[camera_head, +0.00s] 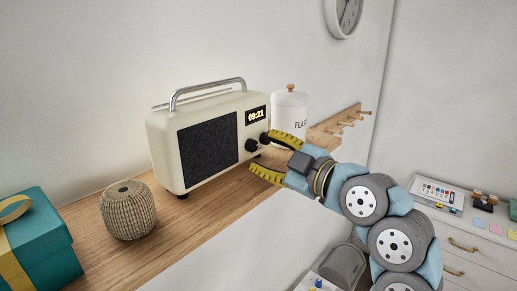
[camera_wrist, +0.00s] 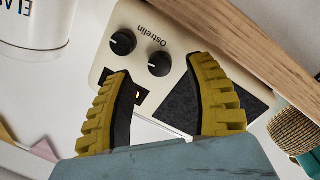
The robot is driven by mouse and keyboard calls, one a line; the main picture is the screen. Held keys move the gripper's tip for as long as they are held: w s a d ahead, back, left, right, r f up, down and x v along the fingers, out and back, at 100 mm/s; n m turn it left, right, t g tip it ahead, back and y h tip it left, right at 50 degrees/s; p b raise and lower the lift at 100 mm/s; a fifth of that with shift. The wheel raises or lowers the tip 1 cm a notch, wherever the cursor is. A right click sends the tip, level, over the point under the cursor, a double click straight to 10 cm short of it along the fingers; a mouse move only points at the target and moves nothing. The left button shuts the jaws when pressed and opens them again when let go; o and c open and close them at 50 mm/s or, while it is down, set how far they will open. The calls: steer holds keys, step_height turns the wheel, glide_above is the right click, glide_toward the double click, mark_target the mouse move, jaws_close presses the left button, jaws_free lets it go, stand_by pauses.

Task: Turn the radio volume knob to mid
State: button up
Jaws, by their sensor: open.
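The cream radio (camera_head: 208,140) stands on the wooden shelf, with a dark speaker grille and a display reading 09:21. Two black knobs sit below the display: one nearer the grille (camera_head: 251,145) and one nearer the radio's right edge (camera_head: 265,138). No volume label is readable. My gripper (camera_head: 260,152) is open in front of the knobs. In the wrist view, the radio is upside down, and the grille-side knob (camera_wrist: 159,64) lies between my fingertips (camera_wrist: 162,66). The other knob (camera_wrist: 123,42) is outside them, beyond the left finger. Contact cannot be told.
A white lidded canister (camera_head: 290,112) stands right of the radio, close to my upper finger. A woven round pot (camera_head: 128,210) and a teal gift box (camera_head: 38,240) are to the left. A wooden peg rail (camera_head: 335,125) is farther right. The shelf front is clear.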

steer(key=v, duration=0.9)
